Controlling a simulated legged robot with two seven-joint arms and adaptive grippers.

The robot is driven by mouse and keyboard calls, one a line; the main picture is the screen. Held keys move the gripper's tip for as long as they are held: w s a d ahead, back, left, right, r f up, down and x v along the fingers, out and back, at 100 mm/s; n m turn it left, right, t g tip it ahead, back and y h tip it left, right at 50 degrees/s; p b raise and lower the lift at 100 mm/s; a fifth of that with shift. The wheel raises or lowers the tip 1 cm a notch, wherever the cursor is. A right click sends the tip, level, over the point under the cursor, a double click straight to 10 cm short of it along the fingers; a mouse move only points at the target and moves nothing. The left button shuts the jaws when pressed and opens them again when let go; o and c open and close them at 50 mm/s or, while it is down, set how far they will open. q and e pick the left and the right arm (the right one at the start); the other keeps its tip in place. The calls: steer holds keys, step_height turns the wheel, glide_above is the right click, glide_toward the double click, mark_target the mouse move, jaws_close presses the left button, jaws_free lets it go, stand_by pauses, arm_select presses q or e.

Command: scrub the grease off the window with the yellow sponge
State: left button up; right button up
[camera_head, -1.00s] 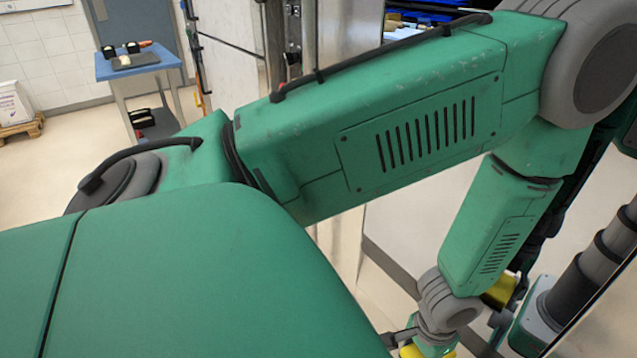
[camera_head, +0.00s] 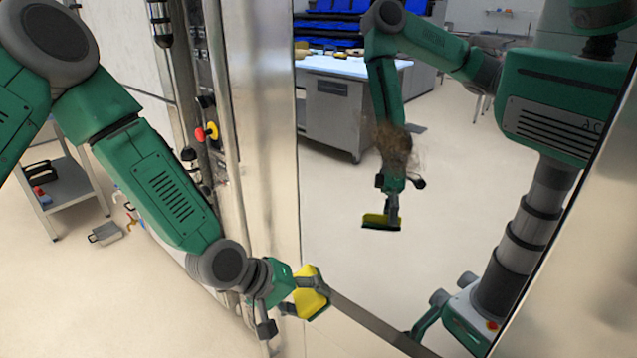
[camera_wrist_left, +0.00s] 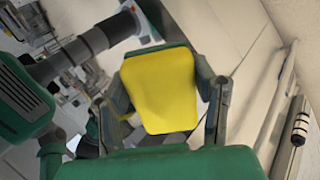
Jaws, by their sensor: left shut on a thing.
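The yellow sponge (camera_head: 311,291) is held in my left gripper (camera_head: 296,300), low in the middle of the head view. In the left wrist view the sponge (camera_wrist_left: 160,88) fills the space between the two fingers (camera_wrist_left: 165,105). The window (camera_head: 350,190) is glossy and mirrors my own body, arm and sponge. A brown hazy grease smear (camera_head: 393,147) lies on the window, up and right of the sponge. The sponge is near the window's lower left edge; I cannot tell if it touches. My right gripper is not seen.
A bright metal frame (camera_head: 268,130) borders the window on the left. Beside it is a panel with a red and yellow knob (camera_head: 205,133). A grey shelf cart (camera_head: 72,188) stands at the left. A dark strip (camera_head: 380,325) runs below the window.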

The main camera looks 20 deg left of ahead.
arm_select(q)
steer(key=w+d+r+n+t+p, duration=0.1)
steer(key=w+r+n+t, duration=0.15)
steer(key=r, duration=0.25)
steer(key=w+d+r+n+t, duration=0.1)
steer(key=r+t, duration=0.3)
steer(key=r, duration=0.2)
steer(key=n+t+p, duration=0.1)
steer(key=n+t, duration=0.1)
steer(key=t, duration=0.3)
glide_toward(362, 150)
steer(key=x, duration=0.5)
steer(key=shift+p, duration=0.35)
steer(key=shift+w, duration=0.15)
steer(key=shift+x, duration=0.9)
steer(key=shift+d, duration=0.1)
